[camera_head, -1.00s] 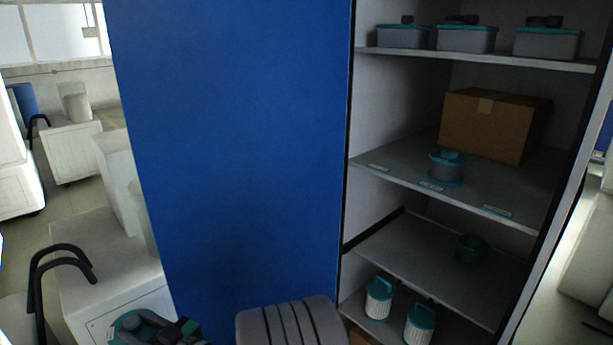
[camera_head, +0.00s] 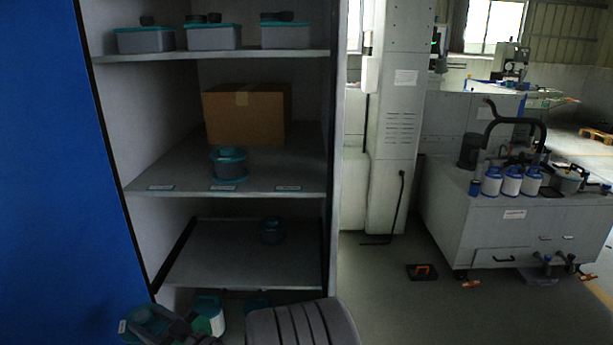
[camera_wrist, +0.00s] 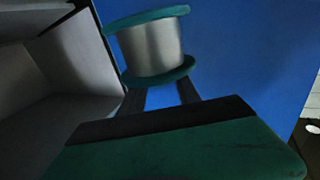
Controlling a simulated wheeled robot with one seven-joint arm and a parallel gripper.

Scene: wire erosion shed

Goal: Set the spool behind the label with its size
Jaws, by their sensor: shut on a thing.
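My gripper (camera_wrist: 160,90) is shut on a spool (camera_wrist: 151,48) with teal flanges and a silvery wound core, in front of the blue cabinet panel in the wrist view. In the head view, a teal round part (camera_head: 146,322), likely this spool, shows low at the left. Three small labels lie along the front of the middle shelf: left (camera_head: 160,188), middle (camera_head: 224,188) and right (camera_head: 288,188). Their print is too small to read. Another teal spool (camera_head: 229,165) stands behind the middle label. The shelf behind the left and right labels looks bare near the front.
A cardboard box (camera_head: 245,115) stands at the back of the middle shelf (camera_head: 310,160). Grey tubs (camera_head: 213,37) line the top shelf. A machine bench stands right.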

